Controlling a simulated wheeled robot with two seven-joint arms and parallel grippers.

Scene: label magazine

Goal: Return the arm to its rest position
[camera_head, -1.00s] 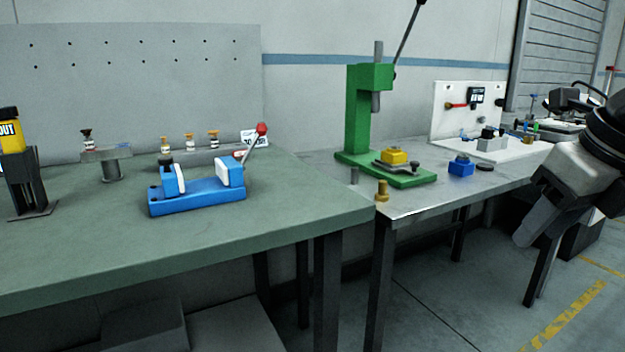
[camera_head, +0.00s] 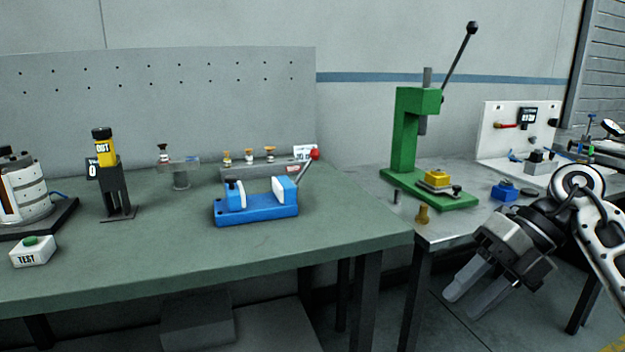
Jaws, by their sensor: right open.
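My right gripper (camera_head: 462,300) shows at the lower right, in front of the metal table's front edge. Its two grey fingers point down and to the left, apart from each other, with nothing between them. My right arm (camera_head: 598,235) comes in from the right edge, with a white and black link bent above the gripper. My left gripper and left arm are not in view.
The green bench (camera_head: 150,268) carries a blue vise (camera_head: 257,207), a yellow-topped dark stand (camera_head: 115,185) and a white TEST button box (camera_head: 32,252). The metal table (camera_head: 447,230) carries a green press (camera_head: 405,135), a brass piece (camera_head: 422,215) and a blue block (camera_head: 505,191). Floor shows below the gripper.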

